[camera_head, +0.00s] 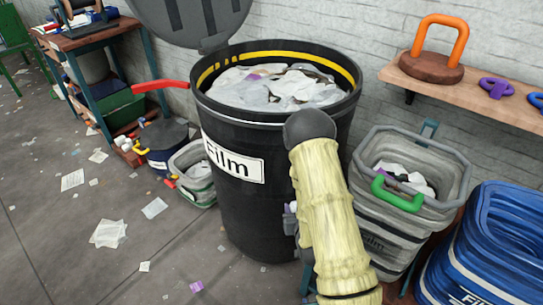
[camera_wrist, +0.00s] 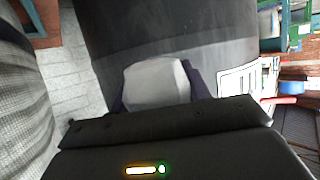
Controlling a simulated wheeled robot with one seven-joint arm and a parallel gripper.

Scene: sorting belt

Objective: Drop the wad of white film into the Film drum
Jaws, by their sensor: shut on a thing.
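The black Film drum (camera_head: 235,215) stands in the middle of the head view, its white label facing me. Its round lid (camera_head: 190,18) is swung up behind it, and crumpled pale film fills it nearly to the yellow-striped rim. In the wrist view, my gripper (camera_wrist: 158,88) is shut on the wad of white film (camera_wrist: 157,80), which shows between the dark fingers. The dark drum wall (camera_wrist: 200,35) lies beyond the wad, so my gripper is outside the drum, below its rim. In the head view my sleeved arm hides most of the gripper, and the wad cannot be made out clearly.
A grey bin with a green handle (camera_head: 398,195) stands right of the drum, near blue stacked crates (camera_head: 490,250). A wooden shelf (camera_head: 480,95) is on the wall above. A red lever (camera_head: 160,86) juts left from the drum. Paper scraps litter the open floor at left.

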